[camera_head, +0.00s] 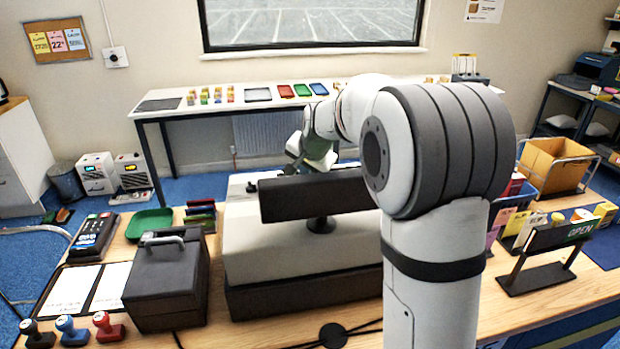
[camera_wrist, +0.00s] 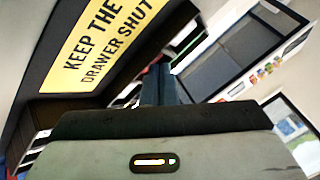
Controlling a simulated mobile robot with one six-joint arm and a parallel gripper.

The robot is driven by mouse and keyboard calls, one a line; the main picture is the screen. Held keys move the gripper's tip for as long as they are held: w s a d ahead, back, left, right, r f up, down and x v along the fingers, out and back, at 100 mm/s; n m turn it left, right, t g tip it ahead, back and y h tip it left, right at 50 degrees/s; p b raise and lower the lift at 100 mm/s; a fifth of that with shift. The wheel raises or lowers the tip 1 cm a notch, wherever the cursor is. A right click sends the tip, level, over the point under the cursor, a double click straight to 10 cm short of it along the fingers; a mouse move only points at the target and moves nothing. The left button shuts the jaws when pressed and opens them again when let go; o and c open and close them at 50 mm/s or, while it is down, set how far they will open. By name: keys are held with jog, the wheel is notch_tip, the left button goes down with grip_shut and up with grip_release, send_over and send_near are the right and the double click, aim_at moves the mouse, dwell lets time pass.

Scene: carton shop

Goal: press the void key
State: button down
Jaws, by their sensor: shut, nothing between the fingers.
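The till (camera_head: 300,250) stands on the counter with its back to the head camera, and its dark display (camera_head: 310,197) hides the key area. I cannot make out the void key in either view. In the wrist view a yellow label (camera_wrist: 100,45) reads "KEEP THE DRAWER SHUT" on a dark surface at upper left. My gripper (camera_wrist: 160,88) is shut and empty, its narrow fingers pointing away beyond the dark palm. In the head view my gripper (camera_head: 296,166) is beyond the display, partly hidden by it. I cannot tell whether the fingertips touch anything.
A black cash box (camera_head: 165,290), a card terminal (camera_head: 93,236) and a green tray (camera_head: 150,223) stand left of the till. Stamps (camera_head: 66,330) line the front left. An OPEN sign (camera_head: 545,250) and a carton (camera_head: 555,165) stand at right.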

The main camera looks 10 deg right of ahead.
jog(key=shift+w+r+p, duration=0.15)
jog(key=shift+r+p, duration=0.4)
jog(key=shift+r, duration=0.25)
jog(key=r+p, duration=0.2)
jog(key=w+r+p, duration=0.1)
jog(key=r+p, duration=0.1)
jog(key=r, duration=0.1)
jog(key=shift+f, duration=0.1)
dwell(0.4)
